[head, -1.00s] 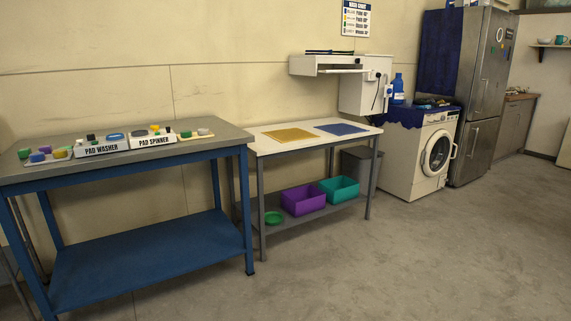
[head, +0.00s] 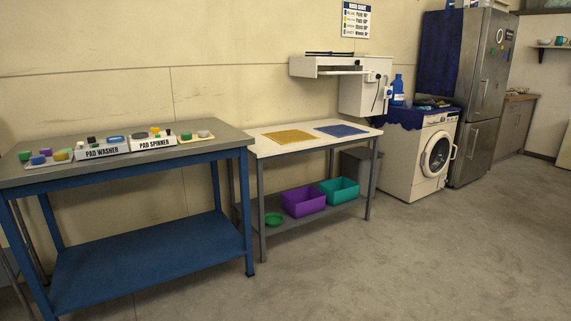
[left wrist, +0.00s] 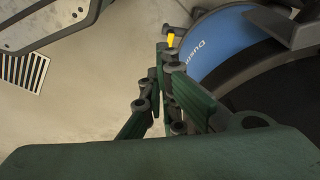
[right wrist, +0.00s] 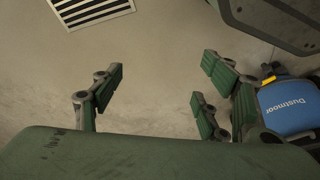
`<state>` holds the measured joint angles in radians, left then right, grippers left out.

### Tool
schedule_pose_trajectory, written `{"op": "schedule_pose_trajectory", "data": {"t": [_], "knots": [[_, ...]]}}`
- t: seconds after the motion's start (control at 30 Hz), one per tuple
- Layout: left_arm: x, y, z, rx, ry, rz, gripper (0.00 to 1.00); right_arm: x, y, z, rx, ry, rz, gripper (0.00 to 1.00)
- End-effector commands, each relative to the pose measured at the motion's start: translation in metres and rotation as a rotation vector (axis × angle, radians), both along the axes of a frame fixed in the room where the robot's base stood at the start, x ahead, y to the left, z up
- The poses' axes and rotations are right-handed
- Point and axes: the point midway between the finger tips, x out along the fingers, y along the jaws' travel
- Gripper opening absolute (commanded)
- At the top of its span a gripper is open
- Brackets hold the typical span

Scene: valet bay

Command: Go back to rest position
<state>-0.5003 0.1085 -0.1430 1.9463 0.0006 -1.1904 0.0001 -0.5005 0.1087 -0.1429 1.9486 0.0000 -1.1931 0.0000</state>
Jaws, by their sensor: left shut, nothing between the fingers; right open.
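Neither gripper shows in the head view. In the left wrist view my left gripper (left wrist: 163,75) is shut with nothing in it, above a pale floor. In the right wrist view my right gripper (right wrist: 155,88) is open and empty, its fingers wide apart over bare floor. No object lies between the fingers of either hand.
A blue-framed bench (head: 150,255) with pad trays is at left. A white-topped table (head: 300,142) holds yellow and blue mats, with purple (head: 303,202) and teal bins below. A washing machine (head: 420,160) and fridge (head: 480,90) stand right. Blue "Dustmoor" equipment (right wrist: 290,105) is near my right gripper. Foreground floor is clear.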

Motion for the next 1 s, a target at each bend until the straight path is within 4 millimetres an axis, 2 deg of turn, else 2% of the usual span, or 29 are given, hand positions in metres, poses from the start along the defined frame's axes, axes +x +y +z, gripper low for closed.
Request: {"op": "schedule_pose_trajectory", "data": {"t": [0.03,0.27,0.37,0.5,0.7,0.8,0.9,1.0], "knots": [[-0.003,0.000,0.001,0.001,0.011,-0.001,0.00,-0.003,0.000,0.001,-0.001,0.011,0.001,0.68],[-0.028,0.003,-0.038,0.006,0.049,-0.008,0.00,-0.028,-0.003,-0.039,-0.005,0.049,0.008,0.68],[-0.050,0.006,-0.055,0.008,0.071,-0.013,0.00,-0.050,-0.006,-0.056,-0.008,0.071,0.012,0.68],[-0.095,0.013,-0.074,0.012,0.103,-0.020,0.00,-0.095,-0.013,-0.075,-0.011,0.102,0.020,0.68],[-0.160,0.025,-0.084,0.018,0.138,-0.029,0.00,-0.160,-0.025,-0.085,-0.017,0.137,0.028,0.68],[-0.183,0.030,-0.085,0.020,0.148,-0.032,0.00,-0.182,-0.030,-0.086,-0.019,0.147,0.032,0.68],[-0.195,0.033,-0.086,0.021,0.151,-0.034,0.00,-0.195,-0.032,-0.087,-0.019,0.150,0.033,0.68],[-0.198,0.033,-0.087,0.020,0.153,-0.035,0.00,-0.198,-0.033,-0.088,-0.020,0.153,0.034,0.68]]}}
